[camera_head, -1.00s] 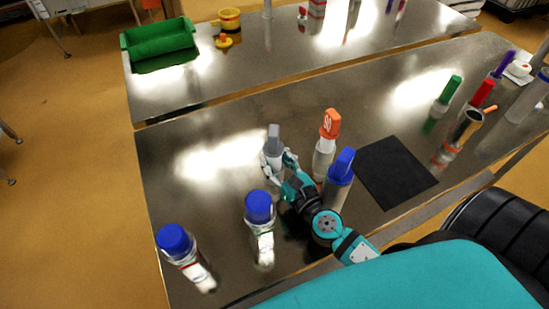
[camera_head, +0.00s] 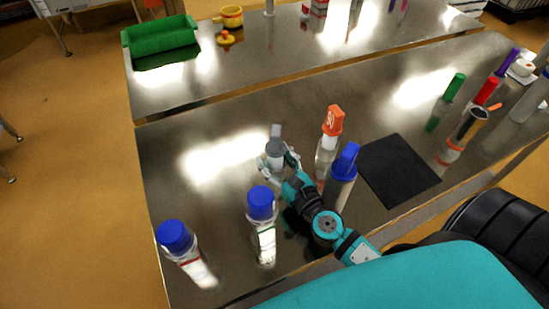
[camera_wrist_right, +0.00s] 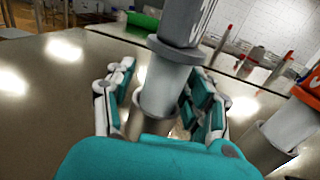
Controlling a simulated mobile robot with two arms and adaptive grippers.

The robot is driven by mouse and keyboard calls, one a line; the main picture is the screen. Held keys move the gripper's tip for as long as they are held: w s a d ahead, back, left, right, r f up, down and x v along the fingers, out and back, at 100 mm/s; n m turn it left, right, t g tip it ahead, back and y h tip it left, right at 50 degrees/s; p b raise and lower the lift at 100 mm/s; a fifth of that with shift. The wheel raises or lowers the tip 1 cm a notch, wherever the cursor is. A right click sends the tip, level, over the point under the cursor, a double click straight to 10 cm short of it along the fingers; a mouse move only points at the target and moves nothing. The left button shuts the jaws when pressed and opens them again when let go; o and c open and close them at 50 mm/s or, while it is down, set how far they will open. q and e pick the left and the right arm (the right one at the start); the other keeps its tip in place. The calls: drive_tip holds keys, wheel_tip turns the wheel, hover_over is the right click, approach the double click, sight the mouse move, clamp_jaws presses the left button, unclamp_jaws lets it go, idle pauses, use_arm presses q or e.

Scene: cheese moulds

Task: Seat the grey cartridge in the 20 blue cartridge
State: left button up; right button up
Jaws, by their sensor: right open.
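The grey cartridge (camera_head: 276,147) stands upright on the metal table, with a grey top and a paler lower body. It also fills the middle of the right wrist view (camera_wrist_right: 168,85). My right gripper (camera_head: 279,160) is open, its fingers on both sides of the lower body; gaps show beside it in the wrist view (camera_wrist_right: 160,100). The blue cartridge (camera_head: 343,170) stands to the right of the grey one, its blue top above a pale body; its number is not readable. Part of its body is close behind my right arm in the picture. My left gripper is not in view.
An orange-topped cartridge (camera_head: 331,130) stands right of my gripper, close to the blue one. Two blue-capped bottles (camera_head: 262,215) (camera_head: 180,245) stand at the front left. A black mat (camera_head: 398,170) lies to the right. The table's left back area is clear.

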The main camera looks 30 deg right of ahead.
sight(279, 164)
drive_tip(key=shift+s+d+f, duration=0.1)
drive_tip(key=shift+d+f, duration=0.1)
drive_tip(key=shift+f, duration=0.1)
drive_tip(key=shift+s, duration=0.25)
drive_tip(key=s, duration=0.6)
drive_tip(key=shift+s+d+r, duration=0.1)
drive_tip(key=shift+s+r, duration=0.1)
drive_tip(key=shift+s, duration=0.2)
drive_tip(key=shift+r, duration=0.1)
